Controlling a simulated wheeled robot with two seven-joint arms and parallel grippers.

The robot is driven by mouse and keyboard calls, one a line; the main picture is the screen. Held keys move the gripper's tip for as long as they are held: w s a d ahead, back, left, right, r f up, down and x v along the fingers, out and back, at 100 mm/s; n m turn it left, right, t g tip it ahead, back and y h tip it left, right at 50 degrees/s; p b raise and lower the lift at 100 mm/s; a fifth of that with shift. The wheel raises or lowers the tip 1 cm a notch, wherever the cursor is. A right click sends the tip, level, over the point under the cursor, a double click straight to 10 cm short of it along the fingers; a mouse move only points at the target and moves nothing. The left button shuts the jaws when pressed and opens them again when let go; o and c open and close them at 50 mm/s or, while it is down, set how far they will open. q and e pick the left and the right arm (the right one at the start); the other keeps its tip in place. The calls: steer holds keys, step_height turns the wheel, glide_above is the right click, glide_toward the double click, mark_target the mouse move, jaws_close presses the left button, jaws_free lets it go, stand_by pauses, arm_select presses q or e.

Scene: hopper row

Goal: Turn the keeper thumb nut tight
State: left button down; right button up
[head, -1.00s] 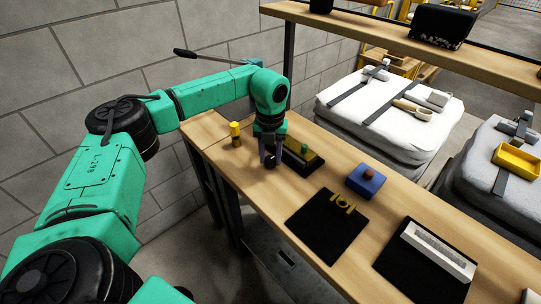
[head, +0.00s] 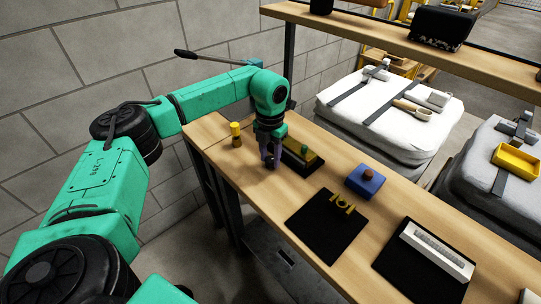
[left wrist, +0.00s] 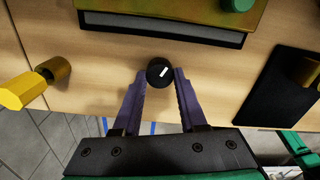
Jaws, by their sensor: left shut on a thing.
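A round black knob with a white line on its top, which looks like the thumb nut (left wrist: 160,72), stands between the fingertips in the left wrist view. My left gripper (left wrist: 160,86) is shut on it, one purple-grey finger on each side. In the head view my left gripper (head: 270,160) points down at the near edge of the bench; the knob is mostly hidden there by the fingers. Just beyond it is a dark fixture with a yellow plate (head: 305,162) and a green knob (head: 304,149). My right gripper is not in view.
To the right are a blue block (head: 365,183) with a brown knob, a black mat (head: 318,240) with yellow parts, and another mat with a pale strip (head: 438,250).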

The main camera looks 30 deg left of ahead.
arm_select(q)
steer(key=m, duration=0.4)
steer(key=shift+m, duration=0.3)
steer(key=m, duration=0.4)
steer(key=shift+w+a+r+m, duration=0.1)
steer(key=shift+m, duration=0.2)
steer(key=m, duration=0.4)
steer(key=shift+w+m, duration=0.1)
steer(key=shift+m, duration=0.2)
steer(key=m, duration=0.4)
steer(key=shift+m, duration=0.4)
steer(key=shift+w, duration=0.1)
steer(key=shift+c, duration=2.2)
jaws_free()
